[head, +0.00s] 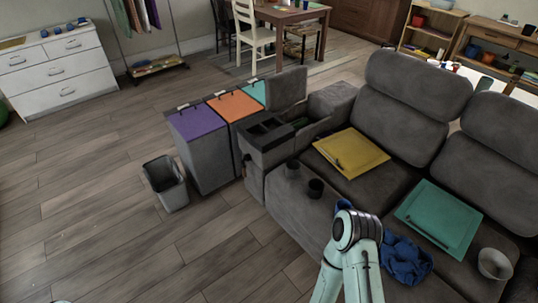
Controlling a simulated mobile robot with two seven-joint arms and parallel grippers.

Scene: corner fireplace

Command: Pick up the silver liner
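I cannot tell for certain which thing is the silver liner. An open grey bin (165,185) stands upright on the wood floor, left of the sorting boxes, and its inside looks empty. A small light-grey cup or bucket (495,264) sits on the right end of the sofa. A bent part of my arm shows at the bottom centre, in front of the sofa, and hides some of the seat. Neither gripper is in the frame, so what they hold is hidden.
Floor at the left (100,210) is clear.

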